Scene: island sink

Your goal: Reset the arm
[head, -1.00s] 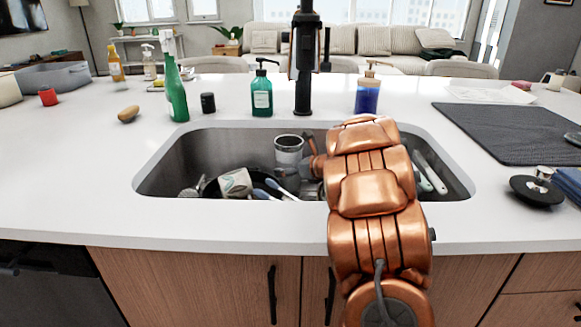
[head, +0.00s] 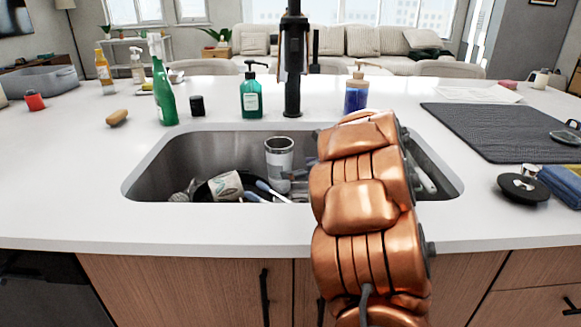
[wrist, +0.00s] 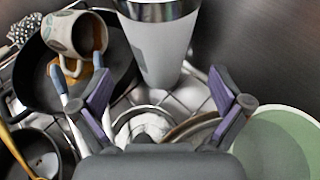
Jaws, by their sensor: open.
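My gripper (wrist: 163,98) is open in the wrist view, its two purple-padded fingers spread apart with nothing held between them. It is over the sink's contents, with a white tumbler with a steel rim (wrist: 163,45) just beyond the fingers. In the head view my copper arm reaches into the sink (head: 165,170) and mostly hides the gripper. The tumbler (head: 279,160) stands upright in the sink, left of my arm.
A patterned mug (wrist: 75,38) lies in a black pan (wrist: 38,75); a green plate (wrist: 270,145) sits at right. A tall black faucet (head: 292,65) stands behind the sink, with soap bottles (head: 251,97) beside it. A dark mat (head: 490,130) lies right.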

